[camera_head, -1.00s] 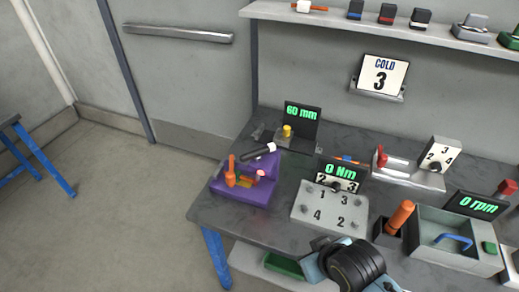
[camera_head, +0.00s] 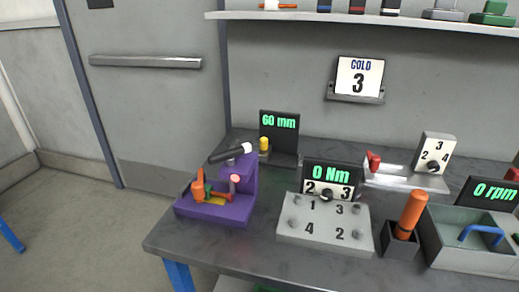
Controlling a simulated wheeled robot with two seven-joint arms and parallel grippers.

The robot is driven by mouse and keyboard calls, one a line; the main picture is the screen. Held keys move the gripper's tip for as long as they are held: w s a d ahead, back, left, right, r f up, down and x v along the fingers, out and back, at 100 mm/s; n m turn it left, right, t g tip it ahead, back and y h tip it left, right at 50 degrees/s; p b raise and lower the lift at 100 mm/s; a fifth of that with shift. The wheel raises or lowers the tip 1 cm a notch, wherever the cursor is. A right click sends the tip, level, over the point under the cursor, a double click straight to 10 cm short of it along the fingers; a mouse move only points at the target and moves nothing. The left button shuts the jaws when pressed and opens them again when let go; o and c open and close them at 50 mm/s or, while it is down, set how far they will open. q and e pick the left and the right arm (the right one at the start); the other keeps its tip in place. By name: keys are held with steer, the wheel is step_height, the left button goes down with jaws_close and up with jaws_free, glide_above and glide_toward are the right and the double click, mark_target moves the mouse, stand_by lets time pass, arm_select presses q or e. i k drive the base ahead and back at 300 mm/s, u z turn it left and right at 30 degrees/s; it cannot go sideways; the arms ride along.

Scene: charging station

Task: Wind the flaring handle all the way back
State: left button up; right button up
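A purple fixture (camera_head: 226,205), which looks like the flaring station, stands at the left end of the grey workbench. A black handle with a pale end (camera_head: 229,153) slopes across its top. An orange upright piece (camera_head: 198,186) stands at its left, and a red rod with a pinkish knob (camera_head: 234,184) sits in front of its tall block. I cannot tell for sure which of these is the flaring handle. Nothing touches the fixture. Neither of my grippers is in view.
A "60 mm" display (camera_head: 279,133) stands behind the fixture. To the right are a grey numbered block (camera_head: 325,224) under a "0 Nm" display, an orange-handled tool (camera_head: 412,212) in a dark holder, and a grey bin (camera_head: 470,256).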

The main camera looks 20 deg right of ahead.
mark_target(229, 156)
steer(key=z, duration=1.5)
steer(key=k, duration=0.9)
steer(key=u, duration=1.6)
steer(key=i, duration=0.5)
steer(key=z, duration=0.05)
